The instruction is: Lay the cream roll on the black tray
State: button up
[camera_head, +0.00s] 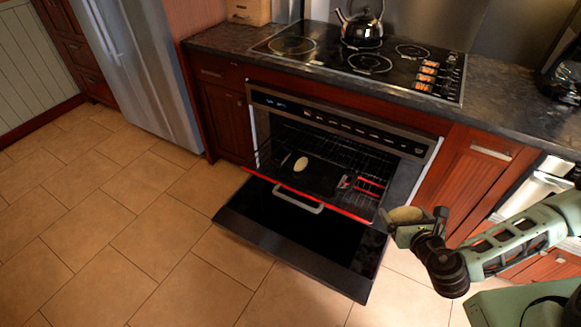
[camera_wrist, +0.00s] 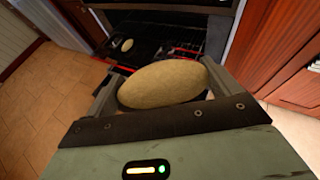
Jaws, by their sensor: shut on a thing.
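The cream roll (camera_head: 405,214), a plain tan oval, is held crosswise between the fingers of my gripper (camera_head: 416,220). In the wrist view the roll (camera_wrist: 162,84) fills the space between the two fingertips, and my gripper (camera_wrist: 160,92) is shut on it. The black tray (camera_head: 320,180) lies on the pulled-out oven rack, left of and beyond my gripper. A similar pale oval (camera_head: 301,164) lies on the tray; it also shows small in the wrist view (camera_wrist: 127,45). The held roll is apart from the tray, out to the right of the rack.
A kettle (camera_head: 361,27) stands on the cooktop. Floor is clear at left.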

aim_at(321, 180)
jog(key=i+j, duration=0.2)
jog(key=j, duration=0.15)
jog(key=i+j, duration=0.2)
jog(key=j, duration=0.2)
jog(key=i+j, duration=0.2)
jog(key=j, duration=0.15)
jog(key=i+j, duration=0.2)
jog(key=j, duration=0.2)
jog(key=i+j, duration=0.2)
jog(key=j, duration=0.15)
jog(key=i+j, duration=0.2)
jog(key=j, duration=0.2)
